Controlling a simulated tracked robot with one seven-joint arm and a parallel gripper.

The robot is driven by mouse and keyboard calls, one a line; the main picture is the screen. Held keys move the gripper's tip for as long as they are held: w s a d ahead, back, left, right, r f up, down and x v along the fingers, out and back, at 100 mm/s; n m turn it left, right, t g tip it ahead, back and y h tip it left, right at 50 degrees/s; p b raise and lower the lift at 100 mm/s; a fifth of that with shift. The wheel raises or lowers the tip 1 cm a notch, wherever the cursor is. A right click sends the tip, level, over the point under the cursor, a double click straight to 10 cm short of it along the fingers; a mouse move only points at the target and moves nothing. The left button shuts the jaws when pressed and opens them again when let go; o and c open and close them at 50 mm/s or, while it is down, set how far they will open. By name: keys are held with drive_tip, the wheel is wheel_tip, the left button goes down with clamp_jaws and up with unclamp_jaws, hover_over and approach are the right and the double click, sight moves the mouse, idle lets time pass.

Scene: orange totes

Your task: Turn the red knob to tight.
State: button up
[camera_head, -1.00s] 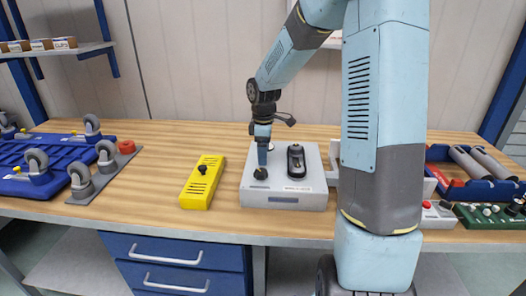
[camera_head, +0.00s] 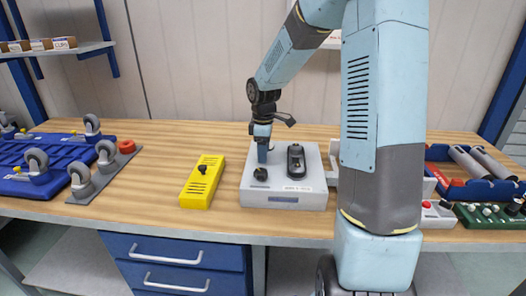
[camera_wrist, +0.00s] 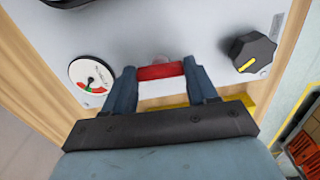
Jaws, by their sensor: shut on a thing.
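The red knob (camera_wrist: 160,72) shows in the wrist view as a red bar between the two fingertips of my gripper (camera_wrist: 162,80). My gripper is shut on it, with one finger at each end. The knob sits on a light grey box (camera_head: 285,198) on the bench. In the head view my gripper (camera_head: 262,158) points down at the back left of this box and hides the red knob. A round white gauge (camera_wrist: 92,76) with a red and green arc lies left of the knob in the wrist view; I cannot read its needle surely.
A black knob (camera_wrist: 250,52) with a yellow mark is on the same box, clear of my fingers. A black part (camera_head: 296,160) stands on the box's right. A yellow box (camera_head: 203,182) lies to the left, with bare bench between. Casters and trays lie farther out.

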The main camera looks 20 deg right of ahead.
drive_tip(key=m, duration=0.4)
drive_tip(key=shift+w+r, duration=0.1)
drive_tip(key=m, duration=0.4)
drive_tip(key=shift+m, duration=0.4)
drive_tip(key=m, duration=0.4)
drive_tip(key=shift+m, duration=2.2)
drive_tip(key=o, duration=1.1)
drive_tip(key=shift+c, duration=0.2)
wheel_tip(320, 180, up, 14)
drive_tip(key=shift+f, duration=0.2)
